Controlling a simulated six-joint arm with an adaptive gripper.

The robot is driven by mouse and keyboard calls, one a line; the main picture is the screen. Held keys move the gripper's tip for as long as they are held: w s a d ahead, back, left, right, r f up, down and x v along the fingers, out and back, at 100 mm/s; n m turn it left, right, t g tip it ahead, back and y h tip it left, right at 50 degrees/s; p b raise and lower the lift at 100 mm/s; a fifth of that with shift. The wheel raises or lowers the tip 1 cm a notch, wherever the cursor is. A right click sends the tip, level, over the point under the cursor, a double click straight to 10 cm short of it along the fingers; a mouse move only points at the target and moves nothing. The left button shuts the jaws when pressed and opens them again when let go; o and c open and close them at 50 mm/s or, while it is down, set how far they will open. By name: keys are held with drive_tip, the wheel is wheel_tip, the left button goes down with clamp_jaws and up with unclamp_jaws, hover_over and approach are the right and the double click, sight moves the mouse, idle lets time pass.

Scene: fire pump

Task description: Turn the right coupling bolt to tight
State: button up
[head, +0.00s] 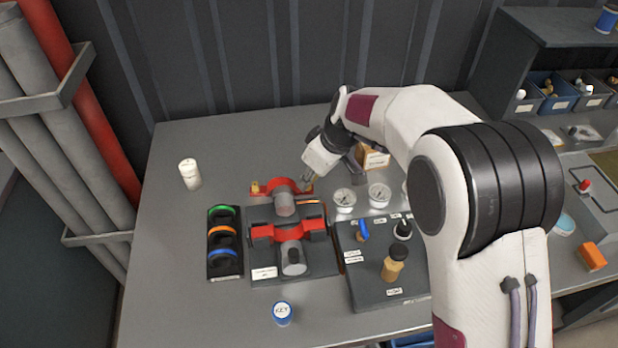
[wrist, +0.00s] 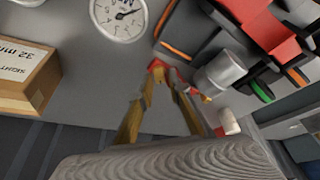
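The red coupling (head: 279,186) sits behind the pump's grey cylinder in the head view, with a brass bolt (head: 256,188) at its left lug. My gripper (head: 307,180) points down at the coupling's right lug. In the wrist view my gripper's two brassy fingers (wrist: 159,72) converge at a red part (wrist: 177,77). The fingers hide the right bolt, so I cannot tell whether they grip it or how it is turned. The left brass bolt (wrist: 206,98) shows beyond the grey cylinder (wrist: 219,72) in the wrist view.
A red clamp (head: 290,231) stands nearer on the base plate. A rack of coloured rings (head: 224,241) is at left. Pressure gauges (head: 379,195) and a cardboard box (head: 373,157) lie right of my gripper. A white cylinder (head: 189,173) stands at far left, with bare table around it.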

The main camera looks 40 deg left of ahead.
drive_tip(key=shift+f, duration=0.2)
clamp_jaws()
drive_tip(key=shift+m, duration=0.3)
drive_tip(key=shift+m+t, duration=0.3)
drive_tip(key=shift+m, duration=0.2)
drive_tip(key=shift+a+m, duration=0.1)
drive_tip(key=shift+m, duration=0.3)
unclamp_jaws()
